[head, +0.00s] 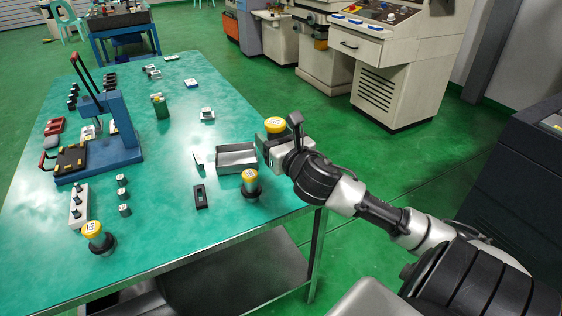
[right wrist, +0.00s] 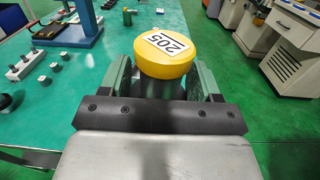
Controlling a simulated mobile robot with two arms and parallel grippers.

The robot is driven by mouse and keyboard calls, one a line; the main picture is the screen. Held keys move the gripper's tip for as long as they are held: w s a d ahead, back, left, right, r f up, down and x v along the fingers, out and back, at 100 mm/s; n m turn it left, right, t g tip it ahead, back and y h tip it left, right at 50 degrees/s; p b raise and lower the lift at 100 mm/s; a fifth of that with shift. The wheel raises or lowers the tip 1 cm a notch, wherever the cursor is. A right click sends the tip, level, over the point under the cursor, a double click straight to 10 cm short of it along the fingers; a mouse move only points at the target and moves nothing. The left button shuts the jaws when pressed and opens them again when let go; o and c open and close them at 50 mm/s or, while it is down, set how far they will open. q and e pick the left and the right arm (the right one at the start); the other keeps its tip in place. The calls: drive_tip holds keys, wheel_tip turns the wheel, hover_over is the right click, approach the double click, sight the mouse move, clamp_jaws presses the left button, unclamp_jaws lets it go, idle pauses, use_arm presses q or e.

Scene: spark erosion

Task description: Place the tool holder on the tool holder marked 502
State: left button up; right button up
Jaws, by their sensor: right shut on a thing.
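My right gripper (head: 270,147) is shut on a tool holder with a yellow cap (head: 275,125), near the table's right edge. In the right wrist view this yellow-capped holder (right wrist: 168,53) stands between the gripper's fingers; its label looks like 205, or 502 upside down. A second yellow-capped tool holder (head: 250,180) with a dark base stands on the table just below the gripper in the head view. A third yellow-capped holder (head: 95,235) stands at the table's front left. The labels on these two are too small to read surely. My left gripper is not in view.
An open grey metal box (head: 236,160) lies beside the gripper, with a small black block (head: 201,197) nearby. A blue press (head: 110,130) and a grey block with pegs (head: 79,208) stand at left. A green cylinder (head: 160,108) stands farther back. The table's front middle is clear.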

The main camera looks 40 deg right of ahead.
drive_tip(key=shift+s+d+r, duration=0.3)
drive_tip(key=shift+s+d, duration=0.25)
drive_tip(key=shift+d, duration=0.05)
hover_over(250, 173)
wheel_tip(250, 173, down, 7)
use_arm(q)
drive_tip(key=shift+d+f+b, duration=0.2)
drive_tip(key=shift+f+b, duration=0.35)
use_arm(e)
drive_tip(key=shift+f, duration=1.9)
drive_tip(key=shift+f, duration=0.2)
drive_tip(key=o, duration=1.2)
drive_tip(key=shift+a, duration=0.1)
drive_tip(key=shift+c, duration=0.2)
